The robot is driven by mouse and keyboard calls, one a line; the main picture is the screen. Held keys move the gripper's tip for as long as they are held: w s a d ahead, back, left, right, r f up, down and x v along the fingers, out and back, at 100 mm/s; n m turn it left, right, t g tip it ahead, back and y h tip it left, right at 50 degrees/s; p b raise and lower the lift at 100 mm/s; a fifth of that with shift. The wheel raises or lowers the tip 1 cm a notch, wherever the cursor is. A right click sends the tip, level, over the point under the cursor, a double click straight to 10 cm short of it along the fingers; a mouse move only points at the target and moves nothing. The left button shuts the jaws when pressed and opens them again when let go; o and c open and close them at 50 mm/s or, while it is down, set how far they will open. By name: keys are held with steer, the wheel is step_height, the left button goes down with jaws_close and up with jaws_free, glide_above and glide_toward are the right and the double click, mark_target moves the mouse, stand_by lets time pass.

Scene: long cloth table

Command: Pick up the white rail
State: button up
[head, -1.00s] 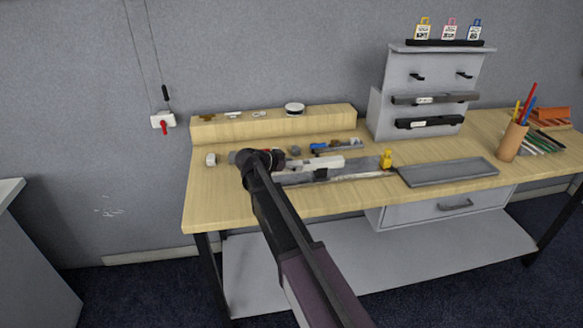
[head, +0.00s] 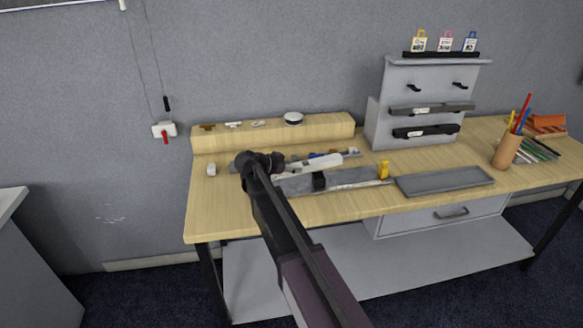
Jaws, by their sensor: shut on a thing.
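The white rail (head: 318,163) is a light bar over the long grey tray (head: 350,177) in the middle of the table. It slants, with its right end higher in the picture. My gripper (head: 279,163) is at the rail's left end and is shut on it; my wrist and arm hide most of the fingers and part of that end. The rail appears raised off the tray, but the exact gap cannot be told.
A black block (head: 319,181) sits on the long tray, with a yellow figure (head: 384,170) at its right. A flat grey tray (head: 445,181) lies farther right. A small white block (head: 211,169) stands left. A wooden ledge (head: 275,132) and grey rack (head: 421,102) stand behind.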

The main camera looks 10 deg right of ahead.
steer(key=s+d+r+p, duration=0.1)
steer(key=s+d, duration=0.1)
steer(key=s, duration=1.3)
steer(key=shift+s+r, duration=0.15)
steer(key=shift+s, duration=0.2)
